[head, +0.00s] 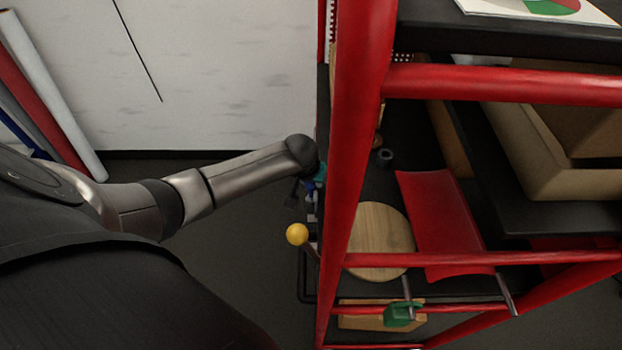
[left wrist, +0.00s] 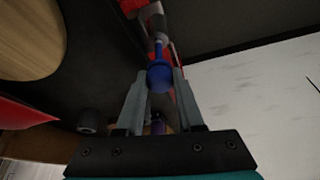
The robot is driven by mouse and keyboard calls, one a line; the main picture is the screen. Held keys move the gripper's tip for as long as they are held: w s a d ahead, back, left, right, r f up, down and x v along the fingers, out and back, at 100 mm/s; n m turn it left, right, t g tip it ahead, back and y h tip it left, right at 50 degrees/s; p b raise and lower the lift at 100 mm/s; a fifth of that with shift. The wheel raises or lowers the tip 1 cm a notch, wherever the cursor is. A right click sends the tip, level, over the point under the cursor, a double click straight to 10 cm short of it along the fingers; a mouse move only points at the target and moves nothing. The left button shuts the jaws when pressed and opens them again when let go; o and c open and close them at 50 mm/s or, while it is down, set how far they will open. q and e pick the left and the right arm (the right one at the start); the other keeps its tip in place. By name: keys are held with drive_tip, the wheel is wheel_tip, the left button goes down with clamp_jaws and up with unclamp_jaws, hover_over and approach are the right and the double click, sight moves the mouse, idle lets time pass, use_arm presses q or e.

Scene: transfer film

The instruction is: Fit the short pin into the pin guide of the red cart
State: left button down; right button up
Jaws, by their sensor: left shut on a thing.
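The red cart (head: 357,150) fills the right of the head view, with upright red posts and dark shelves. My left gripper (head: 306,193) is at the outer side of its near left post, small and partly hidden in the head view. In the left wrist view my left gripper (left wrist: 160,78) is shut on a blue, round-headed piece (left wrist: 159,79), which I take to be the short pin. Beyond it, in line, are a metal part and more blue beside a dark and red fitting (left wrist: 156,18). I cannot tell whether the pin is inside the guide. My right gripper is out of view.
A yellow ball knob (head: 297,234) sticks out just below my left gripper. The cart's shelves hold a round wooden disc (head: 380,241), a red curved sheet (head: 440,220) and a cardboard box (head: 535,160). Rolls (head: 55,95) lean at the left wall. The floor left of the cart is clear.

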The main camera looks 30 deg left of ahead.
use_arm(q)
drive_tip(key=shift+f+b, duration=0.4)
drive_tip(key=shift+f, duration=0.3)
drive_tip(key=shift+c, duration=2.3)
unclamp_jaws()
drive_tip(key=shift+r, duration=0.1)
drive_tip(key=p+v, duration=0.3)
drive_tip(key=v, duration=1.2)
drive_tip(key=shift+s, duration=0.1)
